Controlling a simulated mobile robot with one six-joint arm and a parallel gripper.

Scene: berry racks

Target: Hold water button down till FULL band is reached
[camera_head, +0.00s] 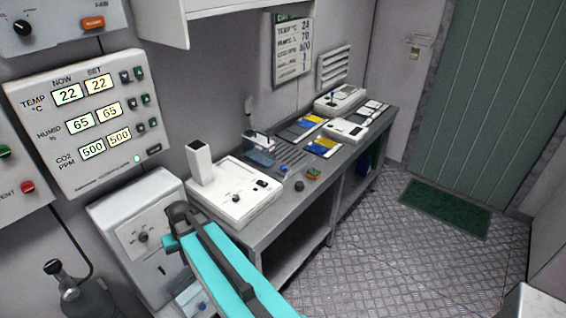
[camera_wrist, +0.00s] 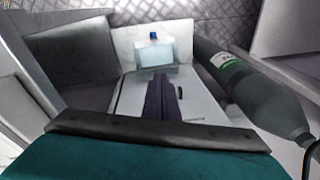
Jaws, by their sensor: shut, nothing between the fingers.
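In the wrist view, my gripper (camera_wrist: 160,76) is shut and empty, its dark fingers pointing toward a pale translucent water container (camera_wrist: 153,54). A small blue button or cap (camera_wrist: 153,36) sits at the container's far end, beyond the fingertips. Contact with the container cannot be told. In the head view, part of the container (camera_head: 186,299) and the blue piece (camera_head: 202,306) show at the bottom, beside my teal arm. My fingers are not visible there. A FULL band cannot be made out in either view.
A white cabinet with a knob (camera_head: 140,235) stands left of my arm. A grey cylinder (camera_wrist: 248,82) with a green label lies right of the container in the wrist view. A bench (camera_head: 285,212) with a white instrument (camera_head: 236,190) is behind.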

